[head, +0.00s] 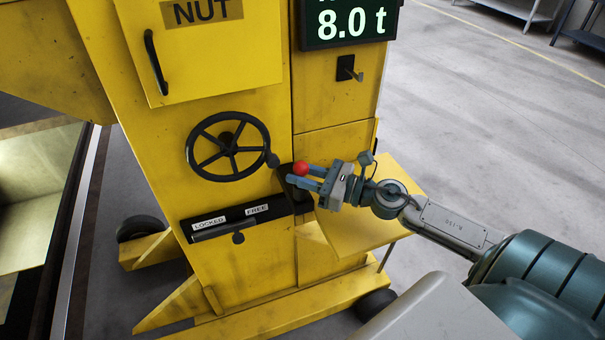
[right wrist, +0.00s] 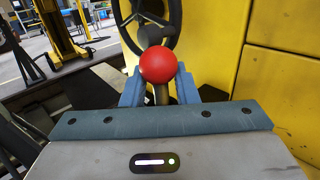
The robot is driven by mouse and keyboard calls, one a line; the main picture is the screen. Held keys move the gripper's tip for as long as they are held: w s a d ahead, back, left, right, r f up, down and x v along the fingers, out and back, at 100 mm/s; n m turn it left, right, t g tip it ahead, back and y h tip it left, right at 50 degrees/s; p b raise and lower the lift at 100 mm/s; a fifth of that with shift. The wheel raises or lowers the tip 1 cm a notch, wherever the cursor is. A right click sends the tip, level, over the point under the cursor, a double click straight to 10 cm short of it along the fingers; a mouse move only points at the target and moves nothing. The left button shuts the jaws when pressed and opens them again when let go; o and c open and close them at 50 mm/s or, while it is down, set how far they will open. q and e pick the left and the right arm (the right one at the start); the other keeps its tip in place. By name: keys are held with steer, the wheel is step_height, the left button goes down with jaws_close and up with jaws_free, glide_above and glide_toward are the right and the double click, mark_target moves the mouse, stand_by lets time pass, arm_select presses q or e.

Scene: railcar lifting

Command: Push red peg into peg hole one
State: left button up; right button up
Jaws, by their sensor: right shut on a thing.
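The red peg shows as a round red knob (head: 302,168) at the fingers of my right gripper (head: 304,177). In the right wrist view the red knob (right wrist: 160,65) stands between the two blue fingers (right wrist: 159,92), with a short dark shaft below it. My right gripper is shut on the peg. It is at the right end of a black bracket (head: 262,216) on the yellow lifting column. Peg hole one cannot be made out; whether the shaft sits in a hole is hidden. My left gripper is not in view.
A black handwheel (head: 228,147) with a knob is just left of the peg. LOCKED and FREE labels (head: 232,215) sit on the bracket, above a dark lever. A yellow shelf (head: 355,232) lies below my right gripper. Open grey floor (head: 480,130) is to the right.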

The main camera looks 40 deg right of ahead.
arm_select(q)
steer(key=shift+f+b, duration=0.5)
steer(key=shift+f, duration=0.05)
arm_select(e)
steer(key=shift+f, duration=0.6)
steer(key=o, duration=1.1)
